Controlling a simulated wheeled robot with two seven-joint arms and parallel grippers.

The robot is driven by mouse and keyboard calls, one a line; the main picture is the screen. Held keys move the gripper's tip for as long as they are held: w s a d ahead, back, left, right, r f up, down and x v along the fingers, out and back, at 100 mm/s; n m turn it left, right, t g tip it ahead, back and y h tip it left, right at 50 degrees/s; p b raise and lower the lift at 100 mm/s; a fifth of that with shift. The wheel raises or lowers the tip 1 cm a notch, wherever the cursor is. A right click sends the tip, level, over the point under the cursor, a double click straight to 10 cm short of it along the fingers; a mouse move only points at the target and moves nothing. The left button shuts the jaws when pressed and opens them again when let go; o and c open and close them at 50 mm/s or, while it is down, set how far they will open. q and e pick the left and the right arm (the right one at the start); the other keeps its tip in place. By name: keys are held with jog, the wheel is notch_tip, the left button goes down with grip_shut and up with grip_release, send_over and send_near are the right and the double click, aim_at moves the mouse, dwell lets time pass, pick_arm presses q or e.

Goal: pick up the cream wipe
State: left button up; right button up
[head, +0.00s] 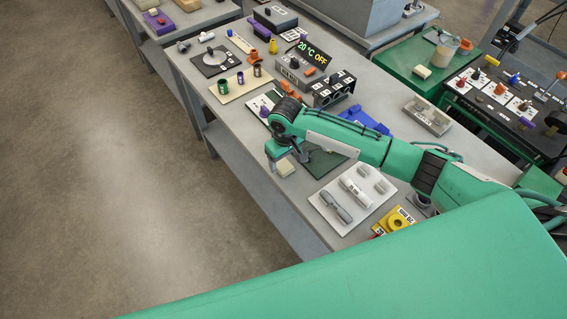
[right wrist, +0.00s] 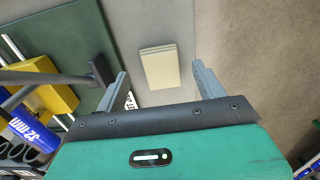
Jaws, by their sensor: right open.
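The cream wipe (head: 285,168) lies flat on the grey bench near its front edge. In the right wrist view it is a small cream folded pad (right wrist: 160,66) on the bare bench top. My right gripper (head: 279,155) hangs just above and beside the wipe in the head view. In the right wrist view its two grey fingers (right wrist: 160,78) are apart, one on each side of the wipe's line, with nothing between them. The wipe lies a little beyond the fingertips and appears untouched. My left gripper is not in view.
A dark green mat (head: 324,162) lies right beside the wipe. A white tray (head: 329,208) with grey parts and a yellow item (head: 398,219) are nearer. A black control box (head: 335,89) stands behind my right arm. The bench edge drops to the floor on the left.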

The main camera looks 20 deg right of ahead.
aim_at(285, 166)
jog(key=shift+f, duration=1.2)
jog(key=c, duration=1.1)
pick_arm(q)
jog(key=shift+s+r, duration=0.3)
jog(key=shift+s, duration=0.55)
pick_arm(e)
jog(key=shift+o, duration=0.2)
jog(key=shift+r, duration=0.15)
jog(key=shift+w+r, duration=0.1)
jog(key=shift+r, duration=0.5)
pick_arm(q)
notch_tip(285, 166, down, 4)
jog(key=b, duration=0.4)
pick_arm(e)
notch_tip(285, 166, up, 19)
jog(key=shift+f, duration=0.2)
